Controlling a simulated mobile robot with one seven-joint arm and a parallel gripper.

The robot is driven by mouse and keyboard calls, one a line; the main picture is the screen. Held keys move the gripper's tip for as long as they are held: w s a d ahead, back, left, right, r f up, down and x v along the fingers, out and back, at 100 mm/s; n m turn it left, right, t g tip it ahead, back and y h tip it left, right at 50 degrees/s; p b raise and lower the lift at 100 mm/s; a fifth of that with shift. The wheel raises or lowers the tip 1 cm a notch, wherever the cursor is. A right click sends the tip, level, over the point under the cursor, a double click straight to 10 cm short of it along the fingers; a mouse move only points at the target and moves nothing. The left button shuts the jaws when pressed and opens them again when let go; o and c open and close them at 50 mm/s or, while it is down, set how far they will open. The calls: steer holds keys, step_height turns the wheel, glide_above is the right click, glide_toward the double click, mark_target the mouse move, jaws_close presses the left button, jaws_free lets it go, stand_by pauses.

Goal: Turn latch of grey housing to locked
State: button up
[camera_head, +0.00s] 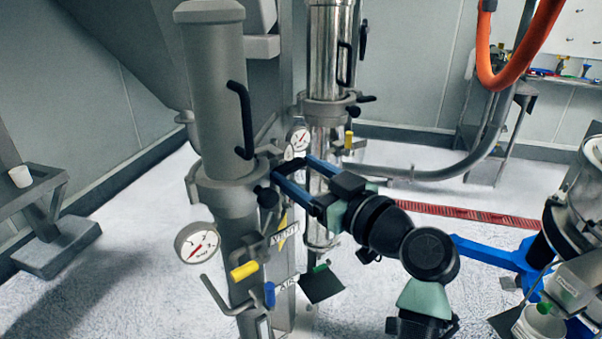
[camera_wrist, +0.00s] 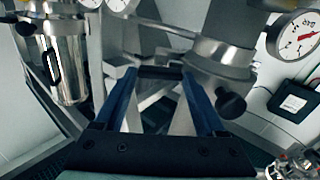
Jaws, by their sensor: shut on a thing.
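The grey housing (camera_head: 216,85) is the upright dull cylinder left of centre in the head view, with a black bent handle and a clamp ring (camera_head: 225,192). In the wrist view its ring (camera_wrist: 222,68) is at upper right. My gripper (camera_head: 292,168) reaches in from the right beside that ring. Its blue fingers are shut on the short black grip of the latch (camera_wrist: 160,72), which spans between the fingertips (camera_wrist: 160,78). A grey lever seems to run from the grip toward the ring. In the head view the fingers partly hide the latch.
A shiny steel housing (camera_head: 328,60) stands close behind, right of the grey one. A black knob (camera_head: 266,196) sticks out near my fingers. A pressure gauge (camera_head: 197,243) and a yellow-handled valve (camera_head: 244,270) are below. Open floor lies at right, around a red grating (camera_head: 470,213).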

steer(key=shift+m, duration=0.6)
steer(key=o, duration=1.1)
steer(key=b+v, duration=0.2)
steer(key=v, duration=1.1)
